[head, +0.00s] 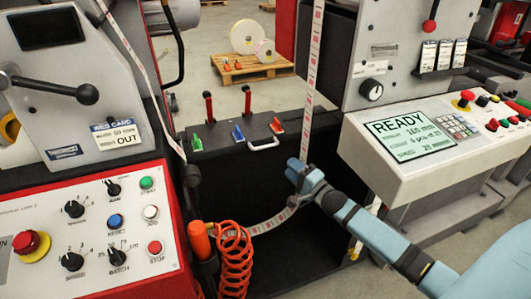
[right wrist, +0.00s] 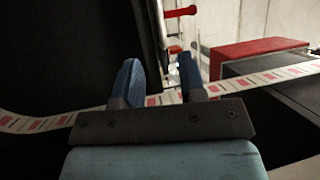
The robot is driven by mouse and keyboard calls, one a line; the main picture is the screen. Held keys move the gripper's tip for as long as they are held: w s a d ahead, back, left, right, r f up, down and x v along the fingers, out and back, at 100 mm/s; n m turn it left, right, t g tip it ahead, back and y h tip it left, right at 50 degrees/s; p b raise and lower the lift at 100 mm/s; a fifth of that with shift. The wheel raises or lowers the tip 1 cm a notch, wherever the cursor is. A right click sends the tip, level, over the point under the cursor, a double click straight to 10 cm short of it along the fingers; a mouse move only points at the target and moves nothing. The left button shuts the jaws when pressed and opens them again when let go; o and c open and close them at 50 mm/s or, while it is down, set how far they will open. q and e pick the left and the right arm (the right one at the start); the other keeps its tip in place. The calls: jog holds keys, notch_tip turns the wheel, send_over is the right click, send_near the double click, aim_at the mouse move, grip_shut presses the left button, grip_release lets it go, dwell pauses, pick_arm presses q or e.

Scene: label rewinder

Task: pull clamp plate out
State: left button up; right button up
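I cannot tell for sure which part is the clamp plate. A white handle (head: 263,143) sits on top of the dark central housing (head: 240,165), with small green (head: 197,142), blue (head: 238,134) and red (head: 277,126) pieces along the same edge. My right gripper (head: 297,172) is in front of the housing, to the right of and below the white handle. In the right wrist view its two blue fingers (right wrist: 158,88) stand apart with nothing gripped between them. The printed label web (right wrist: 40,122) runs across behind the fingers. My left gripper is not in view.
A console with a READY screen (head: 410,138) stands at right. The label web (head: 313,70) hangs down close to my right gripper. A red block (right wrist: 255,50) lies right of the fingers.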

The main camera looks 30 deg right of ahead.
aim_at(266, 146)
jog(key=shift+b+x, duration=1.3)
jog(key=shift+x, duration=4.9)
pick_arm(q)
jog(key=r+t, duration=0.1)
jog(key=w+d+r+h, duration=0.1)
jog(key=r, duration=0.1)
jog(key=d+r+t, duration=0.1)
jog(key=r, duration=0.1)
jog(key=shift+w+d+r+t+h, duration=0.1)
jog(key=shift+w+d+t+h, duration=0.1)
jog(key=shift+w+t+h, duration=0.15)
pick_arm(e)
jog(key=shift+f, duration=0.1)
jog(key=shift+c, duration=0.5)
grip_shut()
